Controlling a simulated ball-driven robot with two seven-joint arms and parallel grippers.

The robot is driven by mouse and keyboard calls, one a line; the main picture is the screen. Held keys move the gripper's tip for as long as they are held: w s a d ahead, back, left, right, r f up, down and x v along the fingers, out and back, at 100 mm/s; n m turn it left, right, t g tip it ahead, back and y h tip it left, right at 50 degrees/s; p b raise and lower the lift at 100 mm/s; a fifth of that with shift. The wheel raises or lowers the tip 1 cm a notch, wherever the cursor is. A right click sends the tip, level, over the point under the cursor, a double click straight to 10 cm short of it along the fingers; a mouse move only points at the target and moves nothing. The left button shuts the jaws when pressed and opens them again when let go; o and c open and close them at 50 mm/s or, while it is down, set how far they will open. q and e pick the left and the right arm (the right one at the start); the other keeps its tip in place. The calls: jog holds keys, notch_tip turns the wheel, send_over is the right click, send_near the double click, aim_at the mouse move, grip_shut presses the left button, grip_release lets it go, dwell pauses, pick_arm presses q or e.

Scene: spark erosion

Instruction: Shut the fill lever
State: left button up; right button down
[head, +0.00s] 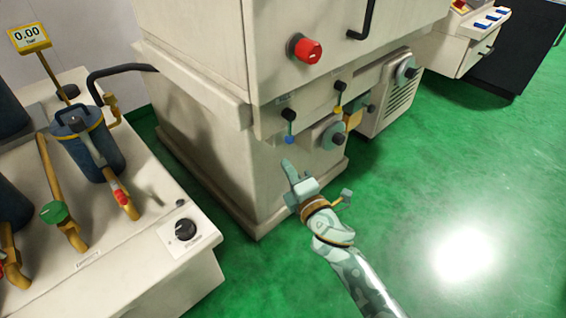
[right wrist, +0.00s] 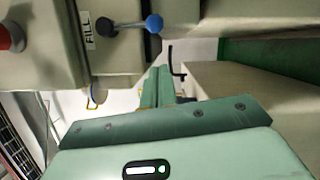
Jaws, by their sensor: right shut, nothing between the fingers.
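The fill lever (head: 289,128) is a short dark lever with a blue ball on the front of the big cream machine. It hangs down from its pivot in the head view. In the right wrist view the lever (right wrist: 134,25) shows next to a white label (right wrist: 90,28) reading FILL, with its blue ball pointing right in that picture. My right gripper (head: 289,168) is shut and empty, a little below the blue ball in the head view. Its fingers (right wrist: 156,88) show shut in the right wrist view, apart from the ball in the picture. My left gripper is not in view.
A similar lever with a yellow knob (head: 338,100) is to the right. A red knob (head: 307,50) sits above, and a round grey fitting (head: 331,137) is close to my gripper's right. A bench with blue canisters (head: 92,150) stands left. Green floor (head: 420,190) is open at right.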

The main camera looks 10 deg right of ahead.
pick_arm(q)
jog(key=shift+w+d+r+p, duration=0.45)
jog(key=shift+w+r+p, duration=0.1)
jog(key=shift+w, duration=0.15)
pick_arm(e)
jog(key=v, duration=0.8)
jog(key=shift+w+d, duration=0.1)
